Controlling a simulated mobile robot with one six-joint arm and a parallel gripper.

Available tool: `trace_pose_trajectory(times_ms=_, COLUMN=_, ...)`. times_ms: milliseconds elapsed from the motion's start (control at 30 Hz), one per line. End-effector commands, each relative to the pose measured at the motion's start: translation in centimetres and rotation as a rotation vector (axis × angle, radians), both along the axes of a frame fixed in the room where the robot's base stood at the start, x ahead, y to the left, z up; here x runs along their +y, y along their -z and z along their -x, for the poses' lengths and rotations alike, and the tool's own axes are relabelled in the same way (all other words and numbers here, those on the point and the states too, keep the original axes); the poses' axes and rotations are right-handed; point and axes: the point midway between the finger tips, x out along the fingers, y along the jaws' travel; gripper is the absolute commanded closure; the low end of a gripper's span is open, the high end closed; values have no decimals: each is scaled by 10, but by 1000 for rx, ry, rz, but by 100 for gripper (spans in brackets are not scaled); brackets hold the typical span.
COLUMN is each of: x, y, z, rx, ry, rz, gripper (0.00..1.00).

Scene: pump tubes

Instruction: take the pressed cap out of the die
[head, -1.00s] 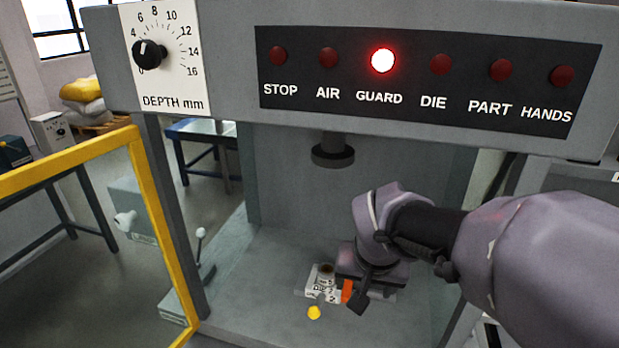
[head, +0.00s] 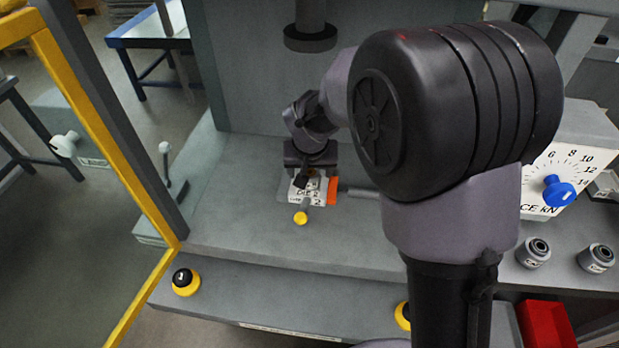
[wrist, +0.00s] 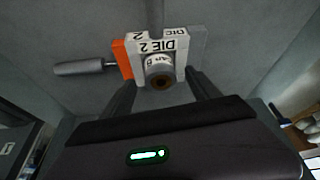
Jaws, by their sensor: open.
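The die, a light block marked DIE 2 (head: 298,196), sits on the press bed below the ram. The wrist view shows the die (wrist: 178,45) with an orange piece (wrist: 124,62) on its left side. A grey round cap (wrist: 158,66) with a dark round centre and partly readable lettering sits in the die's notch. My gripper (wrist: 160,88) is open, with one finger on each side of the cap. I cannot tell whether the fingers touch it. In the head view my gripper (head: 306,178) hangs over the die and mostly hides the cap.
The press ram (head: 309,38) is raised behind my gripper. A yellow guard frame (head: 110,140) stands at the left. Two grey cylinders (head: 533,252) and a red bin (head: 548,325) are at the right. The bed's left part is clear.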

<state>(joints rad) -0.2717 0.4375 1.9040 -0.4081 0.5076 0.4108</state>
Motion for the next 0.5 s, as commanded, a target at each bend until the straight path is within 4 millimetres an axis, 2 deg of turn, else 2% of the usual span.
trace_pose_trajectory(times_ms=33, x=0, y=14, z=-4, rx=1, ry=0, rz=0, gripper=30)
trace_pose_trajectory(times_ms=100, x=0, y=24, z=-8, rx=1, ry=0, rz=0, gripper=30)
trace_pose_trajectory(times_ms=367, x=-1, y=28, z=-11, rx=1, ry=0, rz=1, gripper=30)
trace_pose_trajectory(times_ms=500, x=-1, y=29, z=-10, rx=3, ry=0, rz=1, gripper=53)
